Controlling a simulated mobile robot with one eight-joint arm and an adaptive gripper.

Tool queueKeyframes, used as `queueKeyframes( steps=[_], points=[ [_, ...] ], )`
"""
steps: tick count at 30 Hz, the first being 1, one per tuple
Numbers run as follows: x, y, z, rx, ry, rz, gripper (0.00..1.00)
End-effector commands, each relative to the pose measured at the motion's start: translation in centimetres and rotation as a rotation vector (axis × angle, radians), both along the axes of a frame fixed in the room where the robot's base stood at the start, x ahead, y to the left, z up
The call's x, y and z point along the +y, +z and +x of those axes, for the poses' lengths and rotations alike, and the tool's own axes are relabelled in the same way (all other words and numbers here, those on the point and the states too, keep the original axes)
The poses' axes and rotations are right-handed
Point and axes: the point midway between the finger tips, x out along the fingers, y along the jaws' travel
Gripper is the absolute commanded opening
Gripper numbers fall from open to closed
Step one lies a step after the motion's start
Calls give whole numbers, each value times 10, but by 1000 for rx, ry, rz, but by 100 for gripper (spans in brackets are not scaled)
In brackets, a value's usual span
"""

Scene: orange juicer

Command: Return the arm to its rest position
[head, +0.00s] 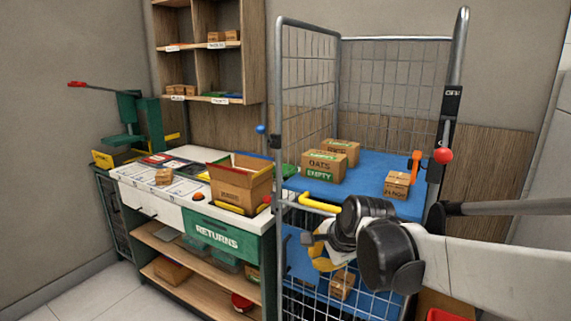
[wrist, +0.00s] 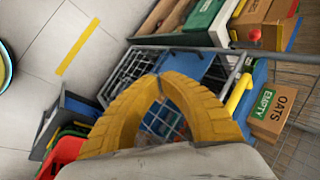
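My gripper (head: 318,256) is in front of the wire roll cage at the lower middle of the head view, with my arm reaching in from the right. In the wrist view its two yellow fingers (wrist: 160,82) curve together and their tips meet, with nothing seen between them. Part of the gripper is hidden behind my dark wrist joints in the head view.
The wire cage (head: 335,40) has a blue shelf (head: 375,180) bearing an OATS box (head: 322,167) and a smaller box (head: 397,185). The returns bench (head: 205,228) stands left, with an open carton (head: 240,185). A yellow handle (head: 318,204) is close above my gripper. Floor shows left.

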Motion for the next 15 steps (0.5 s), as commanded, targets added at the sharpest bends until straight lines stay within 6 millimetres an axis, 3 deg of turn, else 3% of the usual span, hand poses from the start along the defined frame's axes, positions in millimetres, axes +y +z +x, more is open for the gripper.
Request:
queueKeyframes(
  steps=[1,6,12,15],
  points=[
    [-13,8,-25,-24,63,-70,0],
    [-54,19,-103,-98,327,-348,0],
    [-91,7,-187,-145,628,-650,0],
    [-102,-4,-214,-152,743,-760,0]
  ],
)
